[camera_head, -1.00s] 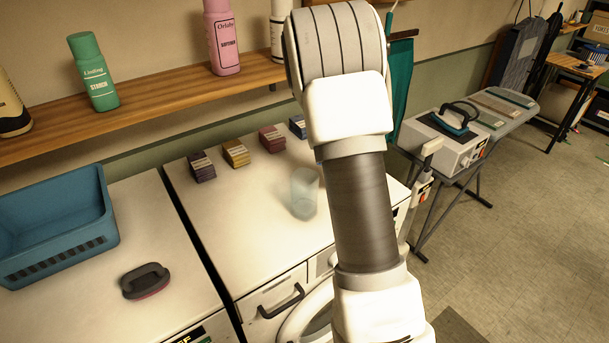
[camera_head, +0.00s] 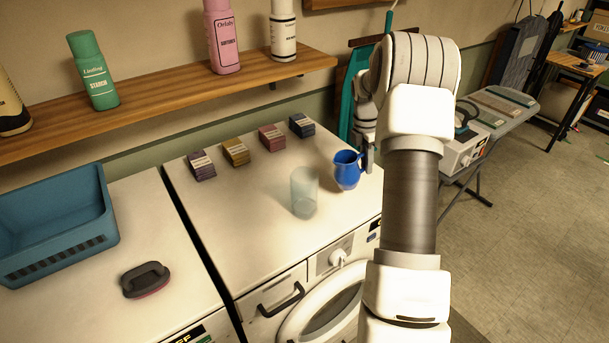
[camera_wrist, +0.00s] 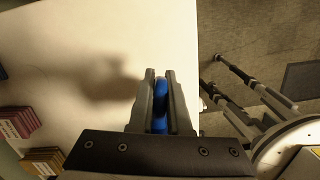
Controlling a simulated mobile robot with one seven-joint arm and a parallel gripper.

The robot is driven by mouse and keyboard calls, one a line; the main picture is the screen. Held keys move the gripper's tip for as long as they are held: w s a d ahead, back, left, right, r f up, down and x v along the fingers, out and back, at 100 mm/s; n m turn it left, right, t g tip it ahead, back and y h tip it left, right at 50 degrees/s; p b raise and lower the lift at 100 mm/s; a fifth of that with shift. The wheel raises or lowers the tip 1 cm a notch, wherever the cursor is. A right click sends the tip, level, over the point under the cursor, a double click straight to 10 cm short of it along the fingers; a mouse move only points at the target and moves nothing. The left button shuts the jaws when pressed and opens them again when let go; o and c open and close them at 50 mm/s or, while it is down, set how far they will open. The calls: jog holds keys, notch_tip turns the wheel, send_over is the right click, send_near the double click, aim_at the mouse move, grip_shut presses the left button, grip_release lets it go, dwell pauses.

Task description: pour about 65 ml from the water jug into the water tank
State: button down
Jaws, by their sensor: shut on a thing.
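The blue water jug (camera_head: 347,171) looks upright over the right part of the washing machine top. My gripper (camera_head: 368,158) is to its right, shut on its handle side. In the wrist view, a narrow blue strip of the jug (camera_wrist: 160,106) shows between the two fingers. I cannot tell how high the jug is above the top, or see the water inside it. A clear, open cylinder (camera_head: 304,193) stands left of the jug, apart from it. A white iron station (camera_head: 462,153) on the ironing board is partly hidden behind my arm. I cannot tell which of these is the water tank.
Several small boxes (camera_head: 235,152) stand along the back of the washing machine top (camera_head: 250,220). A blue basket (camera_head: 55,225) and a dark-handled brush (camera_head: 146,280) are on the left machine. A wooden shelf (camera_head: 170,105) with bottles hangs above. The top's front middle is clear.

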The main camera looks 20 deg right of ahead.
jog(key=shift+d+f+y, duration=0.35)
jog(key=shift+f+y, duration=0.25)
jog(key=shift+y, duration=0.2)
dwell(0.8)
